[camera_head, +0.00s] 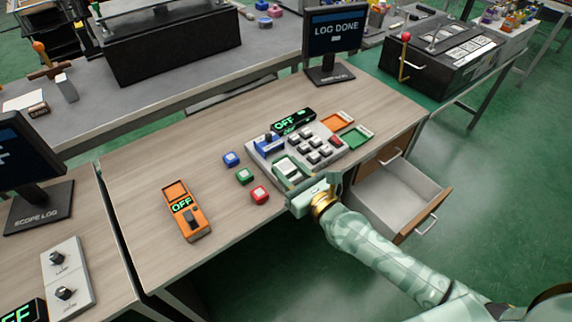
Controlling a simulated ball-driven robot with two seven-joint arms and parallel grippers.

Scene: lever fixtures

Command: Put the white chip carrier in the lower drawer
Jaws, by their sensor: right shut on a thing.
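A small white piece, which looks like the white chip carrier (286,167), is at the near left of the grey board on the wooden desk. My right gripper (288,178) reaches in from the lower right and is shut around this piece. The gripper hides part of it, and I cannot tell whether it is touching the board or lifted. The lower drawer (433,213) of the desk is pulled open, to the right of my gripper, and its visible inside is empty. My left gripper is not in view.
The grey board (255,153) bears several dark keys and an OFF display (293,121). An orange meter (186,212) lies further left. A LOG DONE monitor (335,30) stands behind.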

